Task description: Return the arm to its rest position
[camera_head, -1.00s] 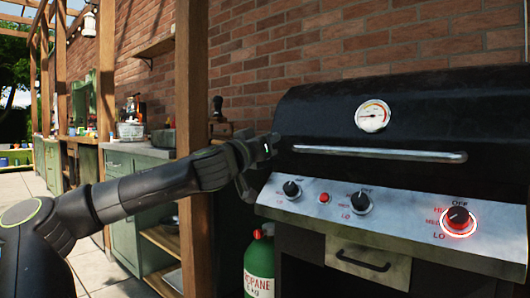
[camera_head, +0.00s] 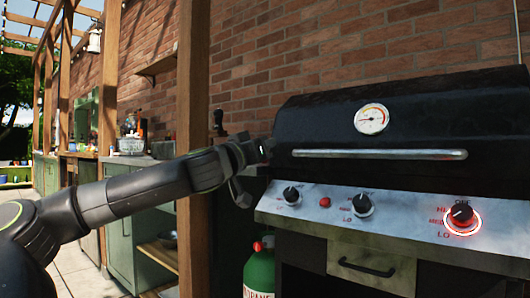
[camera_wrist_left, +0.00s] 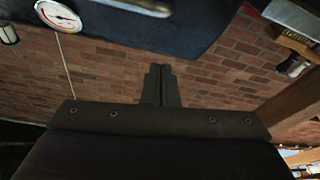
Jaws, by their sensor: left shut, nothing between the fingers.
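My left arm comes in from the left in the head view. Its gripper (camera_head: 262,150) is beside the left end of the black grill's lid (camera_head: 430,115), left of the lid handle. In the left wrist view the gripper (camera_wrist_left: 160,72) shows its two fingers pressed together against the brick wall, shut and empty. The grill's lid is down. The right knob (camera_head: 461,215) has a glowing red ring. My right gripper is not in view.
A wooden post (camera_head: 191,110) stands just behind my left arm. A green propane bottle (camera_head: 259,275) stands below the gripper, left of the grill. Green cabinets (camera_head: 132,215) are at the left. The brick wall (camera_head: 330,40) is behind the grill.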

